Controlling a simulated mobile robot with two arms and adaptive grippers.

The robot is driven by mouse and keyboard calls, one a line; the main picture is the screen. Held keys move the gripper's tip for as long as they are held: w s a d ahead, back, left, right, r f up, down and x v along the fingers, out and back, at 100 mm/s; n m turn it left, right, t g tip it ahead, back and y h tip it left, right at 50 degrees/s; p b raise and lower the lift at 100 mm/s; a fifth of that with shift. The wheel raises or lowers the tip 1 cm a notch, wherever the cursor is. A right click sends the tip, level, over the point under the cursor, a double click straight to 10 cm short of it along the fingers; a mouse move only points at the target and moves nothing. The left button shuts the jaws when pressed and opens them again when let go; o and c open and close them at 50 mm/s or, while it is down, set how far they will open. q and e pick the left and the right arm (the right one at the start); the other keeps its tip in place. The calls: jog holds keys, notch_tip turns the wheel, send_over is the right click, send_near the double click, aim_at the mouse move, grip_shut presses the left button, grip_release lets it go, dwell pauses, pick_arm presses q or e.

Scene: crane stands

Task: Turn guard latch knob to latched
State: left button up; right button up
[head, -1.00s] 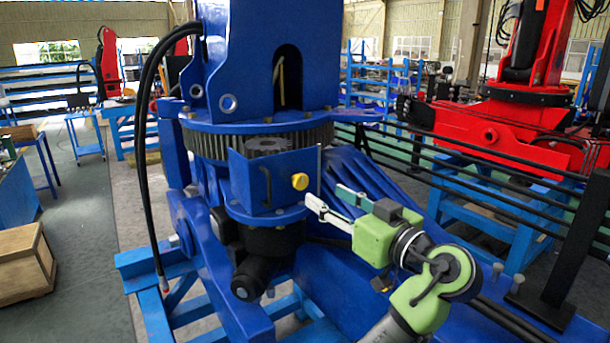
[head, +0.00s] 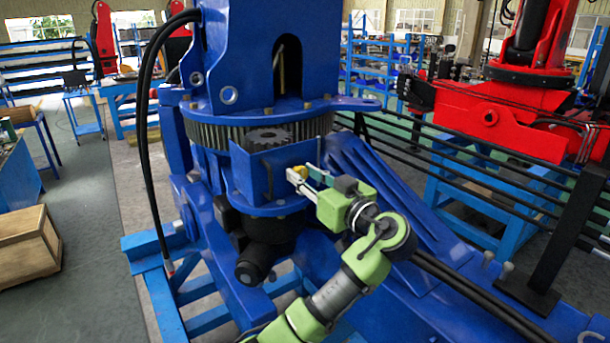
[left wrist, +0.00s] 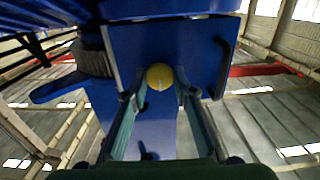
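The guard latch knob is a small round yellow knob (head: 300,171) on the right part of the blue guard plate (head: 270,180). In the left wrist view the knob (left wrist: 160,77) shows head-on near the picture's middle. My left gripper (head: 305,173) is at the knob, its fingers pointing at the plate. In the left wrist view its two fingers (left wrist: 160,92) stand apart on either side of the knob, with gaps visible; I cannot tell whether the tips reach past its face. In the head view the fingers partly hide the knob. My right gripper is not in view.
A black handle (head: 267,180) stands on the guard plate left of the knob. A toothed gear (head: 268,138) sits behind the plate. A sloping blue beam (head: 385,190) lies to the right, and black hoses (head: 148,130) hang at the left.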

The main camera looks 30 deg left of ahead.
pick_arm(q)
jog(key=shift+c, duration=0.6)
jog(key=m+b, duration=0.1)
jog(key=m, duration=0.1)
jog(key=shift+f+m+b, duration=0.1)
jog(key=shift+m+b, duration=0.25)
jog(key=shift+m, duration=0.05)
jog(key=m, duration=0.2)
jog(key=shift+w+m, duration=0.1)
jog(key=shift+m, duration=0.3)
jog(key=m, duration=0.2)
jog(key=shift+m, duration=0.4)
jog(key=m+p, duration=0.1)
jog(key=m, duration=0.2)
jog(key=shift+m, duration=0.3)
jog(key=m, duration=0.2)
jog(key=shift+m, duration=0.3)
jog(key=shift+w+d+m, duration=0.1)
jog(key=shift+m, duration=1.5)
